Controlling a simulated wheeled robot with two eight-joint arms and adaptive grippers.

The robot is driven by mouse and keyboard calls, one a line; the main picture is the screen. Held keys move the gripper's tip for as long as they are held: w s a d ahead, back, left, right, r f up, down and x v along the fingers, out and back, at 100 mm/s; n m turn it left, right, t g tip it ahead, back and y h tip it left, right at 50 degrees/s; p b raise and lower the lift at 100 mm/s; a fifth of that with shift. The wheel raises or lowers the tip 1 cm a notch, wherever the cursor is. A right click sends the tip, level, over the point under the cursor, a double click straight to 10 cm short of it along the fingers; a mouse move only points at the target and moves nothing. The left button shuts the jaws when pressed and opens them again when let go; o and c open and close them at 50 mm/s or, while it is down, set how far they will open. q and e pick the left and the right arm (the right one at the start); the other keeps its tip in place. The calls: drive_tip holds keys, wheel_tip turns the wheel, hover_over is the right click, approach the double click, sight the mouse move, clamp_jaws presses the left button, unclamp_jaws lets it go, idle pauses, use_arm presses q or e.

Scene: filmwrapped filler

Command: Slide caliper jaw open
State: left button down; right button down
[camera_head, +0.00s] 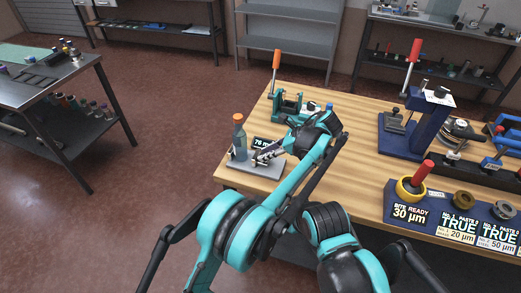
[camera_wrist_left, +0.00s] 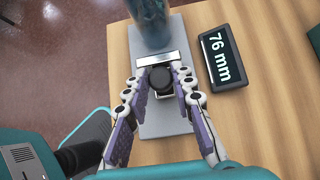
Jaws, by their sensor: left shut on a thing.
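The caliper stands on a grey base plate (camera_head: 273,171) at the near left corner of the wooden table. A bluish bottle with an orange cap (camera_head: 239,142) stands upright on the plate; its lower part shows in the left wrist view (camera_wrist_left: 152,25). A silver jaw bar (camera_wrist_left: 161,58) lies beside the bottle, with a dark round knob (camera_wrist_left: 160,78) behind it. My left gripper (camera_head: 258,158) has its fingers on either side of the knob and is shut on it. A black display (camera_wrist_left: 223,57) reads 76 mm. My right gripper is not in view.
A teal fixture with an orange handle (camera_head: 287,103) stands behind the caliper. A blue press (camera_head: 418,128) and a panel with ring gauges (camera_head: 408,208) stand to the right. Bare wood (camera_head: 352,165) lies between. A dark side bench (camera_head: 50,80) is at the left.

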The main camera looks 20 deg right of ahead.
use_arm(q)
drive_tip(key=shift+s+d, duration=0.3)
drive_tip(key=shift+d, duration=0.15)
drive_tip(key=c, duration=1.3)
unclamp_jaws()
wheel_tip(320, 180, up, 10)
